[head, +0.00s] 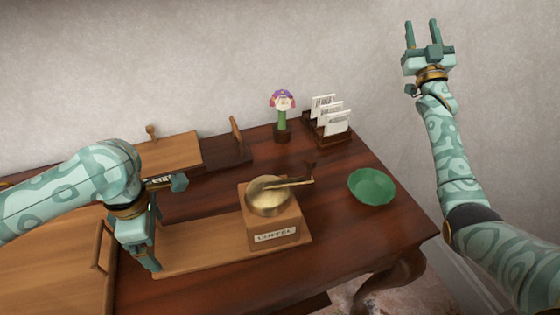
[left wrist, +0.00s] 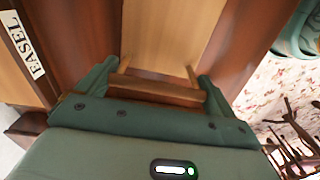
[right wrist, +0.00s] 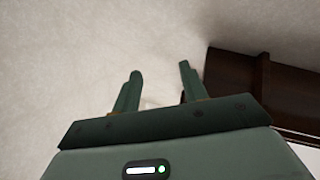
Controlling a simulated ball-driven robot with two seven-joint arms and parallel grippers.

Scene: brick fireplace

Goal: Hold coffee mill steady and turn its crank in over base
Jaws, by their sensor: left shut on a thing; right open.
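The coffee mill (head: 272,222) is a wooden box with a brass dome and a "COFFEE" label, upright on the right end of a long wooden base board (head: 200,250). My left gripper (head: 152,260) is at the board's left end. In the left wrist view, its fingers (left wrist: 155,85) are shut on the board's wooden bar handle (left wrist: 157,94). My right gripper (head: 422,38) is open and empty, raised before the wall at the upper right, far from the mill.
A green bowl (head: 372,186) stands right of the mill on the dark table (head: 350,230). Behind are a flower in a pot (head: 282,115), a card rack (head: 328,120) and a wooden box (head: 170,155). Another wooden panel with a handle (head: 60,250) lies left.

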